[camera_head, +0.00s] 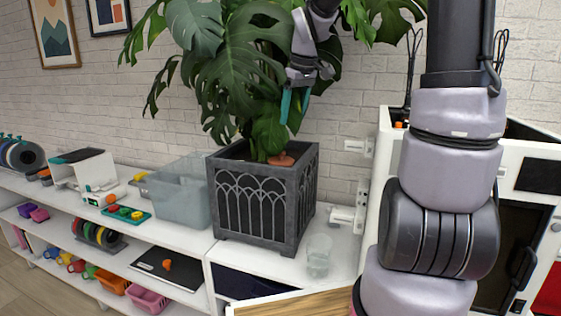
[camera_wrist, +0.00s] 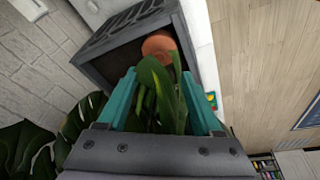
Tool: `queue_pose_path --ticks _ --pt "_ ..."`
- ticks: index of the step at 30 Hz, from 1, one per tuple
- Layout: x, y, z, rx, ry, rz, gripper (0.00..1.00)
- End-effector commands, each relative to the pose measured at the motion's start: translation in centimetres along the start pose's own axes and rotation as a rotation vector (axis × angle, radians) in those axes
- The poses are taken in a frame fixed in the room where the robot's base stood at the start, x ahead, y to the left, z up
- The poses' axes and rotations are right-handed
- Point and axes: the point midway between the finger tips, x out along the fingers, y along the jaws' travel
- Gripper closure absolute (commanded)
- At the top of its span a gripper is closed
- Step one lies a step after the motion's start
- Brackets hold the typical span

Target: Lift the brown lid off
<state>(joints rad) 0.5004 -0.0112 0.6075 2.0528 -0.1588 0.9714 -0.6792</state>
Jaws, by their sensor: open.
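A round orange-brown piece, which looks like the brown lid (camera_head: 282,160), sits in the top of the dark grey planter (camera_head: 300,200), near its right side. It also shows in the wrist view (camera_wrist: 158,44), just beyond my fingertips, partly covered by leaves. My gripper (camera_head: 294,104), with teal fingers, is above the planter among the leaves, pointing down and apart from the lid. In the wrist view my gripper (camera_wrist: 158,74) is open, with green leaves showing between its fingers. Whether the leaves touch the fingers I cannot tell.
A large monstera plant (camera_head: 235,60) rises from the planter around my gripper. A translucent bin (camera_head: 180,197) stands close left of the planter. A clear glass (camera_head: 318,258) stands at its front right. A white cabinet (camera_head: 388,150) is on the right.

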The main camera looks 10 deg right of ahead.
Motion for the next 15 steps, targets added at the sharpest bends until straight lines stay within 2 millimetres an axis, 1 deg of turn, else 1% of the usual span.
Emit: queue_pose_path --ticks 1,3,6,8,15 --pt "0.8 0.5 -0.7 -0.029 -0.004 -0.023 0.33" --pt "1.4 0.8 -1.5 -0.068 -0.004 -0.044 0.33" --pt "2.0 1.1 -2.0 -0.101 -0.003 -0.061 0.33" --pt "2.5 1.1 -2.2 -0.109 -0.003 -0.064 0.33" --pt "6.2 0.7 -2.1 -0.112 -0.004 -0.066 0.33"
